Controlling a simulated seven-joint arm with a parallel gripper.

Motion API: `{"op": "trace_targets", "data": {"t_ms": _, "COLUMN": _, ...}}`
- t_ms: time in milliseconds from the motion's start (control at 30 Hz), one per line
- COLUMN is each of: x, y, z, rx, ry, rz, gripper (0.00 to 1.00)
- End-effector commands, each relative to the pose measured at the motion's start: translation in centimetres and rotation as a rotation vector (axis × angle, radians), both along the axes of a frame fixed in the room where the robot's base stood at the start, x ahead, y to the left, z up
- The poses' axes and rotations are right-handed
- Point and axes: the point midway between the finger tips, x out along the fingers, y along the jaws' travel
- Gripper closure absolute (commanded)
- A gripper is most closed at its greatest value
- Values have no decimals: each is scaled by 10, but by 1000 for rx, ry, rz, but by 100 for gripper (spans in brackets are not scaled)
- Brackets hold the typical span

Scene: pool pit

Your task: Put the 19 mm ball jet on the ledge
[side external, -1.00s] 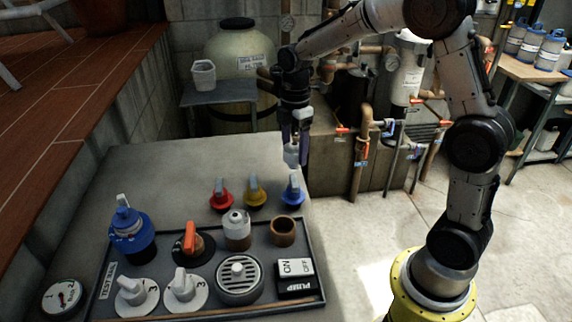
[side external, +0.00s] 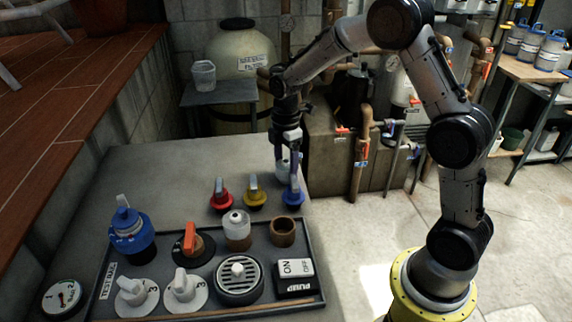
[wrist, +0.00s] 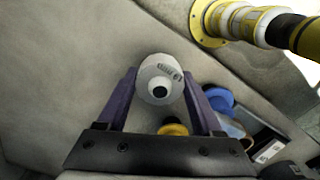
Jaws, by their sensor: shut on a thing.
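The white ball jet (side external: 282,166) is between the purple fingers of my gripper (side external: 286,167). The wrist view shows it (wrist: 152,72) with a dark round hole facing the camera and small print that I cannot read surely. My gripper (wrist: 160,92) is shut on it from both sides. The jet is over the far right part of the grey ledge (side external: 190,165), behind the blue valve. I cannot tell whether it touches the ledge. A second white-topped fitting (side external: 237,226) stands in a brown socket on the tray.
Red (side external: 219,197), yellow (side external: 254,194) and blue (side external: 293,195) valves stand between my gripper and the dark tray (side external: 316,270). The tray holds knobs, a round grille, an empty brown ring (side external: 283,232) and a pump switch (side external: 295,277). The ledge's left and middle are clear.

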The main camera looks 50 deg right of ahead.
Motion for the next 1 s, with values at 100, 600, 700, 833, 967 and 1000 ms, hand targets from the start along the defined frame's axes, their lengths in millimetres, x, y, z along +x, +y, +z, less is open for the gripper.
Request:
{"op": "trace_targets", "data": {"t_ms": 100, "x": 0, "y": 0, "z": -2, "rx": 0, "ry": 1, "rz": 0, "gripper": 22}}
{"op": "trace_targets", "data": {"t_ms": 600, "x": 0, "y": 0, "z": 5, "rx": 0, "ry": -1, "rz": 0, "gripper": 2}}
{"op": "trace_targets", "data": {"t_ms": 700, "x": 1, "y": 0, "z": 18, "rx": 0, "ry": -4, "rz": 0, "gripper": 2}}
{"op": "trace_targets", "data": {"t_ms": 833, "x": 1, "y": 0, "z": 44, "rx": -1, "ry": -5, "rz": 0, "gripper": 2}}
{"op": "trace_targets", "data": {"t_ms": 967, "x": 1, "y": 0, "z": 71, "rx": -1, "ry": -5, "rz": 0, "gripper": 2}}
{"op": "trace_targets", "data": {"t_ms": 1000, "x": 1, "y": 0, "z": 79, "rx": -1, "ry": -6, "rz": 0, "gripper": 2}}
